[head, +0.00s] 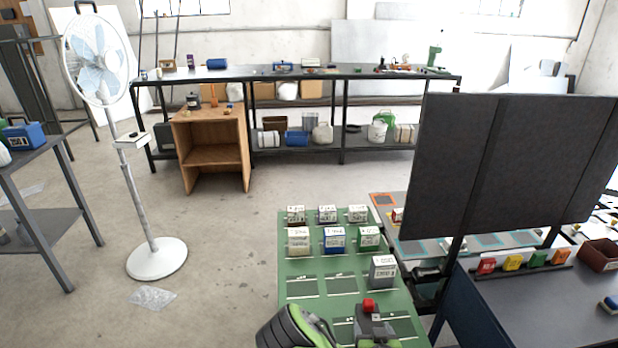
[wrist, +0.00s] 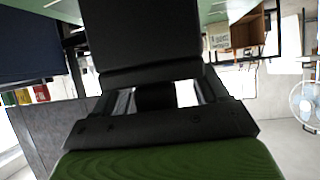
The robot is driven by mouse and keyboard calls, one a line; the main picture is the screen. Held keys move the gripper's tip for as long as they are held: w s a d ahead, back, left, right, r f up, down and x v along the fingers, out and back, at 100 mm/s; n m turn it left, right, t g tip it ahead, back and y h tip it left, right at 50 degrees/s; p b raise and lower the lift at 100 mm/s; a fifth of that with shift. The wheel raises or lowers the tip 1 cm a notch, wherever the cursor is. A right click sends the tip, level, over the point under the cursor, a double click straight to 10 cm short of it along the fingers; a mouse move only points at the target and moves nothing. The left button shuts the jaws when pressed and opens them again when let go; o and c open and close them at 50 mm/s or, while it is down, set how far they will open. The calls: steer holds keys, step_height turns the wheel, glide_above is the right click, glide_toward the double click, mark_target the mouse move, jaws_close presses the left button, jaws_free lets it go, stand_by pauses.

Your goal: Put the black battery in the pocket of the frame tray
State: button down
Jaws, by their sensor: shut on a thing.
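My gripper (wrist: 153,92) is shut on a black block, the black battery (wrist: 145,38), which fills the top middle of the wrist view. In the head view, a dark part of my arm's end shows low, over the near part of a green tray (head: 300,268); the battery cannot be made out there. The green tray has several outlined rectangular pockets; an empty pocket (head: 341,284) lies left of a grey block. I cannot tell whether this tray is the frame tray or which pocket is meant.
Several labelled blocks stand on the green tray, including a blue one (head: 334,240), a green one (head: 369,238) and a grey one (head: 383,271). A tall dark panel (head: 510,165) rises to the right, before another board (head: 383,199). A fan (head: 157,257) stands left.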

mark_target(367, 330)
steer(key=shift+w+a+r+t, duration=0.25)
steer(key=shift+w+r, duration=0.1)
steer(key=shift+r, duration=0.3)
steer(key=shift+w+a+r+t, duration=0.2)
steer(key=shift+w+r, duration=0.1)
steer(key=shift+r, duration=0.3)
step_height(367, 330, up, 6)
steer(key=p, duration=0.6)
steer(key=shift+s+a+f, duration=0.1)
steer(key=shift+f, duration=0.15)
steer(key=shift+s+r+p, duration=0.3)
steer(key=shift+s+r, duration=0.45)
steer(key=shift+s, duration=0.2)
steer(key=shift+s+r+p, duration=0.25)
steer(key=shift+s+r, duration=0.45)
steer(key=shift+s, duration=0.2)
